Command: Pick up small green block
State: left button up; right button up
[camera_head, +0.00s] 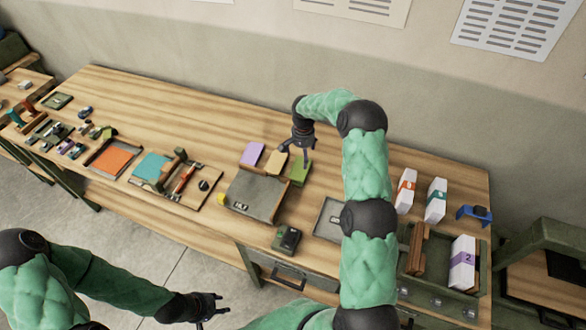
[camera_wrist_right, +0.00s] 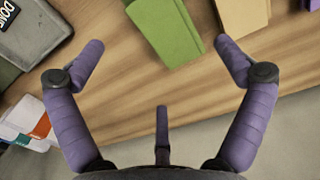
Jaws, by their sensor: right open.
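A green block (camera_head: 300,172) lies on the wooden table beside the grey tray, at the right end of a short row with a tan block (camera_head: 277,162) and a purple block (camera_head: 252,154). My right gripper (camera_head: 298,156) hangs above the green and tan blocks, open and empty. In the right wrist view, the green block (camera_wrist_right: 168,28) lies beyond the spread purple-covered fingers, between their tips, with the tan block (camera_wrist_right: 243,15) to its right. My left gripper (camera_head: 212,305) is open and empty, low in front of the table.
White boxes (camera_head: 405,190) stand at the right. An orange-topped tray (camera_head: 110,157) lies left. The table behind the blocks is clear.

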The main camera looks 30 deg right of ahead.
send_over(302, 170)
jog(key=f, duration=0.5)
jog(key=shift+w+d+f, duration=0.1)
jog(key=shift+w, duration=0.1)
jog(key=shift+s+f+p, duration=0.1)
jog(key=shift+f+p, duration=0.65)
jog(key=shift+f, duration=1.95)
jog(key=c, duration=1.1)
